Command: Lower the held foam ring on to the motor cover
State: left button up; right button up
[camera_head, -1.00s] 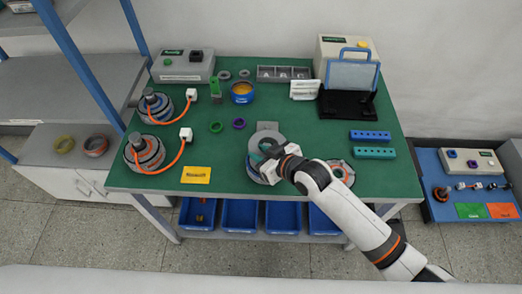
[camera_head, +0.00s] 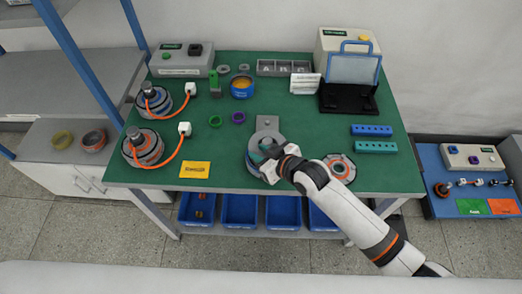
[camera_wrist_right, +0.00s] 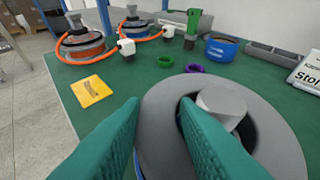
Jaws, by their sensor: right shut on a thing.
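A grey foam ring (camera_wrist_right: 265,120) fills the middle of the right wrist view. My right gripper (camera_wrist_right: 160,110) is shut on the ring's wall, one teal finger outside it and one inside its hole. A grey motor shaft (camera_wrist_right: 222,103) stands up through the hole, so the ring is around the shaft. The motor cover is mostly hidden under the ring; I cannot tell if they touch. In the head view my right gripper (camera_head: 266,156) is over this motor (camera_head: 253,158) near the bench's front edge. My left gripper is not in view.
Two motors (camera_head: 143,147) with orange cables stand at the left of the green bench. A yellow card (camera_head: 195,170), a green ring (camera_head: 215,121) and a purple ring (camera_head: 238,117) lie nearby. A round grey and orange part (camera_head: 341,168) sits just right, partly behind my arm.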

jog(key=shift+f, duration=0.3)
jog(key=o, duration=1)
jog(key=shift+s, duration=0.1)
jog(key=shift+d, duration=0.15)
jog(key=b+v, duration=0.1)
jog(key=v, duration=1.1)
jog(key=shift+a, duration=0.2)
